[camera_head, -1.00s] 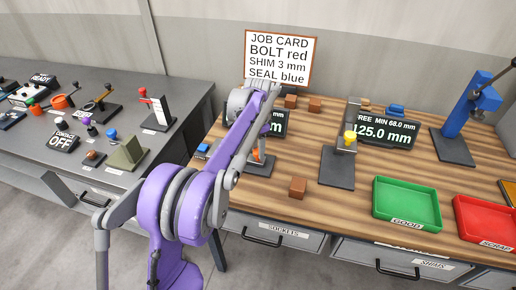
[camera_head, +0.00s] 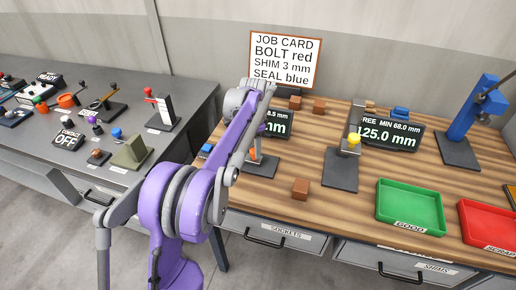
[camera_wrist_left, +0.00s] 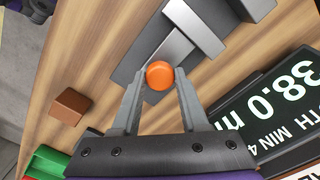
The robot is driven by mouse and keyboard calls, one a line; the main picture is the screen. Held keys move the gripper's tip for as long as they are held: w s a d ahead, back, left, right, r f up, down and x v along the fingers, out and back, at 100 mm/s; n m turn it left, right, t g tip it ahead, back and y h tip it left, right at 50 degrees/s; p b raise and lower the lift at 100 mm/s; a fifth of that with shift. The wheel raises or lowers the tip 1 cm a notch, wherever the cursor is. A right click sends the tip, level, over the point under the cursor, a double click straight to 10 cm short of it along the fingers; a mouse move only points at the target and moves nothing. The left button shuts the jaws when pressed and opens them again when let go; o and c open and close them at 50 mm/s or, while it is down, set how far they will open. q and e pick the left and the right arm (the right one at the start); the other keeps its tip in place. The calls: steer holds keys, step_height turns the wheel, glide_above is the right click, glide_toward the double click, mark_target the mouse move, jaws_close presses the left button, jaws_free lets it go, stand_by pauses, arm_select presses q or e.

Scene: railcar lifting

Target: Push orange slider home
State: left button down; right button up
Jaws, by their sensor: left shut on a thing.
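The orange slider's round knob (camera_wrist_left: 160,75) sits between the two fingertips of my left gripper (camera_wrist_left: 160,82) in the left wrist view. The gripper is shut on it. The knob is on a grey gauge (camera_wrist_left: 192,30) with a dark base plate. In the head view a bit of the orange knob (camera_head: 253,154) shows beside my purple left arm, which hides much of this gauge. Its dark display (camera_wrist_left: 275,105) shows 38.0 in the wrist view, with the rest of the text cut off. My right gripper is not in view.
A brown block (camera_head: 300,188) lies in front. A green tray (camera_head: 411,230) and a red tray (camera_head: 462,205) stand at the right. A grey side bench (camera_head: 190,100) is at the left.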

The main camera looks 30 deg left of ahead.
mark_target(253, 150)
arm_select(q)
steer(key=shift+c, duration=2.1)
jaws_free()
steer(key=shift+a, duration=0.3)
steer(key=shift+d, duration=0.1)
steer(key=shift+r, duration=0.25)
step_height(253, 150, up, 10)
steer(key=shift+r+p, duration=0.2)
steer(key=shift+p, duration=0.25)
